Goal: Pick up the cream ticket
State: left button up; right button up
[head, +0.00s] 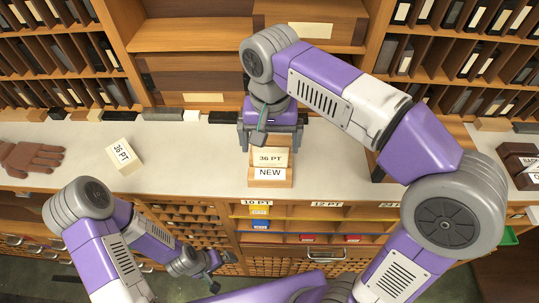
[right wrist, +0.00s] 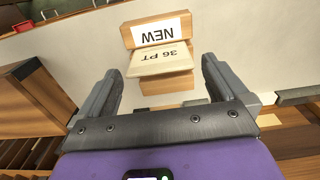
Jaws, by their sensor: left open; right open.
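The cream ticket (head: 268,153), printed "36 PT", rests in a small wooden holder (head: 271,183) with a white "NEW" label on the counter. In the right wrist view the ticket (right wrist: 160,58) lies between the fingertips of my right gripper (right wrist: 162,70), with gaps on both sides. My right gripper (head: 270,143) is open and empty, over the back of the holder. My left gripper (head: 213,277) is open, low in front of the counter and away from the ticket.
A cream block (head: 122,158) with a "36 PT" label and a brown glove (head: 30,158) lie on the left of the counter (head: 195,160). Dark and wooden blocks line its back edge. Shelves rise behind. Dark boxes (head: 521,163) stand at the right.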

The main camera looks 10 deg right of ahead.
aim_at(270, 154)
notch_tip(270, 154, down, 5)
jog(key=shift+r+b, duration=0.2)
jog(key=shift+b, duration=0.1)
jog(key=shift+c, duration=0.2)
jog(key=c, duration=0.8)
jog(key=shift+r, duration=0.1)
